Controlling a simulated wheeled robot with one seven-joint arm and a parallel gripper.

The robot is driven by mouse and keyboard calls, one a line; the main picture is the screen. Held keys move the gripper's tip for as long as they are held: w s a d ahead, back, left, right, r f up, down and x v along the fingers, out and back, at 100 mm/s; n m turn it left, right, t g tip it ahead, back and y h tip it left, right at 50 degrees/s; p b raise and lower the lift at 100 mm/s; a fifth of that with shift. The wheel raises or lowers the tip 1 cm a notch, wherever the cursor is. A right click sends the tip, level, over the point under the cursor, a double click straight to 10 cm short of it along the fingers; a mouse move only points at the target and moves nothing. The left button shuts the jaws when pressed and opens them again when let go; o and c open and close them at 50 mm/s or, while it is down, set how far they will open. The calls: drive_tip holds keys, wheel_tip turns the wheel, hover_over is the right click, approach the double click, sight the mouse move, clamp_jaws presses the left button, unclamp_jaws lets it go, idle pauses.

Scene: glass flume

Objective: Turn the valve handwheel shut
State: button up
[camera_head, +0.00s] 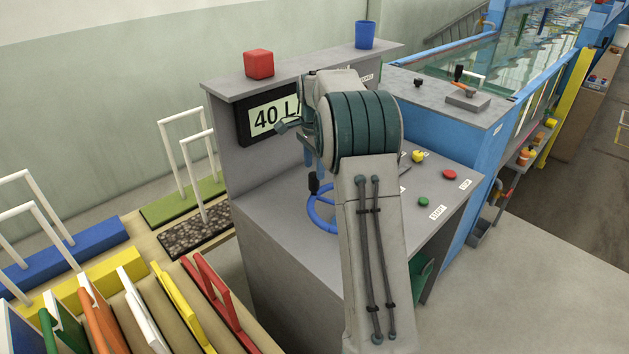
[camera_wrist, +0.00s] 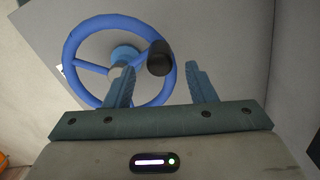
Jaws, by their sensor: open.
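In the wrist view the knob lies between and beyond the two fingertips of my gripper (camera_wrist: 162,75). My gripper is open and its blue fingers look apart from the knob; I cannot tell the exact distance. In the head view the handwheel (camera_head: 318,212) shows only in part on the grey console, with its black knob (camera_head: 314,183) upright at its left. My arm hides the rest of the wheel and most of my gripper.
The console (camera_head: 270,235) carries a green button (camera_head: 423,202), a red button (camera_head: 449,174) and a yellow knob (camera_head: 418,156). A display (camera_head: 270,117) reading "40 L" is partly hidden behind my arm. A red cube (camera_head: 259,64) and a blue cup (camera_head: 365,35) stand on the shelf above.

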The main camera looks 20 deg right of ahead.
sight(314, 174)
wheel_tip(314, 174, down, 6)
drive_tip(key=shift+r+p, duration=0.1)
drive_tip(key=shift+p, duration=0.2)
clamp_jaws()
